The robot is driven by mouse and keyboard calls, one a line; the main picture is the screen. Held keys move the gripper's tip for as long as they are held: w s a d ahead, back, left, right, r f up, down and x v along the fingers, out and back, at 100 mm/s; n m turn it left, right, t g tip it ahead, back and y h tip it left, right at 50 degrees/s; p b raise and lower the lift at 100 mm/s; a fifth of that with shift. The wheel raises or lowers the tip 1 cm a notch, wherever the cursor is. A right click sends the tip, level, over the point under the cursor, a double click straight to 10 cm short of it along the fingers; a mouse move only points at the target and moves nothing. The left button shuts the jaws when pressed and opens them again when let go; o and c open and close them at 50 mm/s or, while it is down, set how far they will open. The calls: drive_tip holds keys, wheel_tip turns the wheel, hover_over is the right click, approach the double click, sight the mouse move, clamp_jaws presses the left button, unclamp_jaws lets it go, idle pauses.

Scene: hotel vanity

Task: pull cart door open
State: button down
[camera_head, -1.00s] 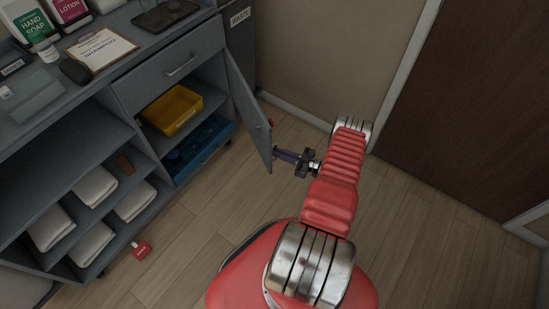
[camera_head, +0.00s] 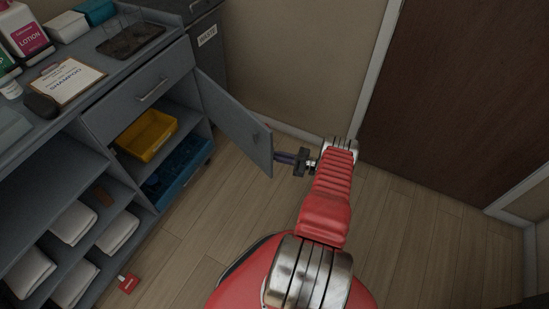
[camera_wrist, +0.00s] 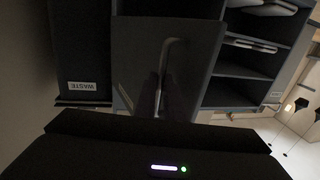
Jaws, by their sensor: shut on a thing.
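The grey cart door (camera_head: 236,124) stands partly open, swung out from the cart's right side, with its inner face visible in the head view. My gripper (camera_head: 281,157) is at the door's free edge, on its outer side. In the wrist view the door panel (camera_wrist: 135,45) fills the middle and its bar handle (camera_wrist: 167,55) runs down between my dark fingers (camera_wrist: 160,97). My gripper is shut on the handle. The exact contact is dark and hard to see.
The cart (camera_head: 85,120) holds a yellow bin (camera_head: 148,134), a blue crate (camera_head: 178,172) and folded towels (camera_head: 74,222). A dark waste bin (camera_head: 208,58) stands behind the door. A red tag (camera_head: 129,284) lies on the floor. Wooden floor right of the cart is clear.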

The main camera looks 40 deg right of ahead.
drive_tip(key=shift+w+d+r, duration=0.1)
drive_tip(key=shift+w+r, duration=0.1)
drive_tip(key=shift+w, duration=0.05)
drive_tip(key=c, duration=1.8)
unclamp_jaws()
drive_tip(key=shift+s+f, duration=0.15)
drive_tip(key=shift+c, duration=0.2)
drive_tip(key=shift+s, duration=0.1)
drive_tip(key=v, duration=1.3)
drive_tip(key=shift+s, duration=0.25)
drive_tip(key=shift+d, duration=0.1)
